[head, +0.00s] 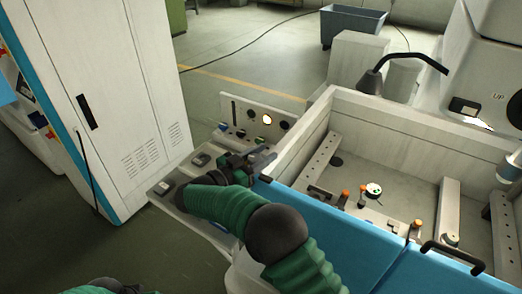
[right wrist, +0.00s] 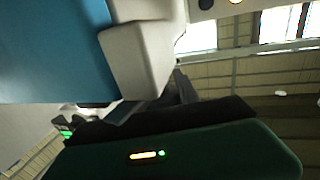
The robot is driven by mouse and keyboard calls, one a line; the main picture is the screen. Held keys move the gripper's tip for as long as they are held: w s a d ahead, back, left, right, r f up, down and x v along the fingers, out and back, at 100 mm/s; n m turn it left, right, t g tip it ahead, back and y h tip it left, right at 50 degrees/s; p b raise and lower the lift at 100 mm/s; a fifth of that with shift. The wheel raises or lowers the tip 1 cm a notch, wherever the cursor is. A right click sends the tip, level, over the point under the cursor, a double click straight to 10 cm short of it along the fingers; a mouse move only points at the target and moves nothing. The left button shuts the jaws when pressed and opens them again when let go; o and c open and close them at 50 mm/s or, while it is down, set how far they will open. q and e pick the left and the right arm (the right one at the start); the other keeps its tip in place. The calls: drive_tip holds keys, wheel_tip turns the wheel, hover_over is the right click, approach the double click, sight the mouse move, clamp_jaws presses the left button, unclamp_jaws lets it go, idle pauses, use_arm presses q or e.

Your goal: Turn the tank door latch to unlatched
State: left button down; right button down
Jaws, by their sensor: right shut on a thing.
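The tank (head: 405,112) is an open pale box with a blue front door (head: 345,235), on the right in the head view. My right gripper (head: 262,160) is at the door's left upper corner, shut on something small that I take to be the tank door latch. The latch itself is mostly hidden by the fingers, so its angle cannot be told. In the right wrist view, my dark fingers (right wrist: 182,88) reach a pale block (right wrist: 140,62) beside the blue door (right wrist: 50,50). My left gripper is out of view; only a bit of green arm shows at the bottom.
A pale panel with round buttons (head: 247,118) stands just behind my right gripper. A tall white cabinet (head: 110,90) is at left. A black handle (head: 453,257) sits on the door. Clamps and small fixtures (head: 373,190) lie inside the tank. Floor is clear at lower left.

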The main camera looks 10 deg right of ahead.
drive_tip(key=shift+s+d+r+m+g+h, duration=0.15)
drive_tip(key=shift+m+g+h, duration=0.2)
drive_tip(key=shift+m+g, duration=0.35)
drive_tip(key=shift+s+a+f+m+g+h, duration=0.1)
drive_tip(key=shift+m+g+h, duration=0.3)
drive_tip(key=shift+g, duration=0.5)
drive_tip(key=shift+d+r, duration=0.1)
drive_tip(key=c, duration=1.2)
unclamp_jaws()
drive_tip(key=o, duration=0.3)
drive_tip(key=shift+a, duration=0.2)
